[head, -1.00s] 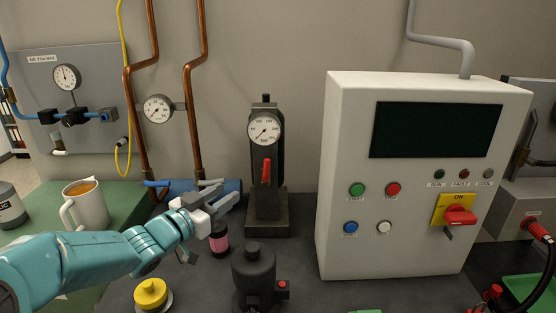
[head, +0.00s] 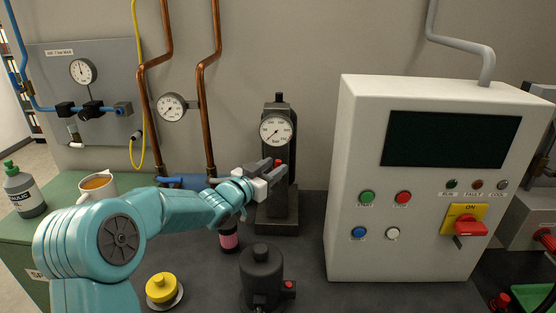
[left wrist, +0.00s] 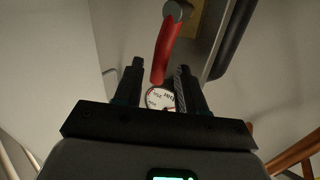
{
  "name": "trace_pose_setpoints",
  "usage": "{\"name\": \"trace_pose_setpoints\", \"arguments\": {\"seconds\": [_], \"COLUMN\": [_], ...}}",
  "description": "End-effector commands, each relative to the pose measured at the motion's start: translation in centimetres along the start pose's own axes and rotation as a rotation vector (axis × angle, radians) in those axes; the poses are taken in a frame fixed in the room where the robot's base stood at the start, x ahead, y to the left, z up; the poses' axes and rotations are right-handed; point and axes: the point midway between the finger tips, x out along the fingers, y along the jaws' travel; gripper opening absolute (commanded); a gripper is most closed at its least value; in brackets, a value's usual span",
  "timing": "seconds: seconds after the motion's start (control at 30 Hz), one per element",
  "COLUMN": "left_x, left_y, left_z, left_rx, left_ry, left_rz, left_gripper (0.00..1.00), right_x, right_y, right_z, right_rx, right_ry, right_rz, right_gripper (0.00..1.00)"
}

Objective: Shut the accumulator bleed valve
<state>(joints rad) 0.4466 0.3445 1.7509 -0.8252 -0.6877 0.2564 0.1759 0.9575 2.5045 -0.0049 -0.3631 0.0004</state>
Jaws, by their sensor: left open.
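The bleed valve's red lever (head: 278,162) is on the black accumulator stand (head: 278,209), below a round white gauge (head: 275,129). In the head view my left gripper (head: 272,170) is in front of the stand at lever height and hides most of the lever. In the left wrist view the red lever (left wrist: 167,48) reaches down between the two dark fingers of my left gripper (left wrist: 158,72). The fingers are apart, with gaps beside the lever; I cannot tell if either touches it. My right gripper is not in view.
A white control cabinet (head: 345,250) stands close on the right. A black cylinder (head: 261,265) and a yellow knob (head: 161,288) are in front. A pink-labelled bottle (head: 229,240) is under my wrist. A mug (head: 97,186) stands at the left.

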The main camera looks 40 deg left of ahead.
Motion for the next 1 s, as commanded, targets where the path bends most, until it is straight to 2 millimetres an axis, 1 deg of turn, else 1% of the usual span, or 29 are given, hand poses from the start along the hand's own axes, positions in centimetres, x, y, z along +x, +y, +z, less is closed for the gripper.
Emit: {"name": "trace_pose_setpoints", "arguments": {"seconds": [0.03,0.1,0.2,0.5,0.57,0.6,0.63,1.0], "left_x": [0.8,1.7,2.4,2.7,2.7,2.7,2.7,2.8], "left_y": [0.0,0.1,0.1,0.0,0.0,0.0,0.0,0.2], "left_z": [-0.2,-0.2,-0.1,0.0,0.0,0.0,0.0,0.0], "left_rx": [0.0,0.001,0.001,0.001,0.001,0.001,0.001,0.027], "left_ry": [0.0,0.0,0.0,0.001,0.001,0.001,0.001,-0.017], "left_rz": [0.001,0.002,0.001,0.0,0.0,0.0,0.0,0.002], "left_gripper": [0.4,0.4,0.4,0.4,0.21,0.08,0.0,0.0], "right_x": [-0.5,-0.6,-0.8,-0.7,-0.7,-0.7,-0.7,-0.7], "right_y": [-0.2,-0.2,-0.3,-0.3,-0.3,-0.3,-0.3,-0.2], "right_z": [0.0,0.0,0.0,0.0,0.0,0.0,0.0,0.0], "right_rx": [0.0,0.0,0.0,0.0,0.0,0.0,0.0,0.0], "right_ry": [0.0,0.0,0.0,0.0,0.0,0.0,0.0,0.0], "right_rz": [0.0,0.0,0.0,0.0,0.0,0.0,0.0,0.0], "right_gripper": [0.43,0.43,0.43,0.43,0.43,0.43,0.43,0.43]}}
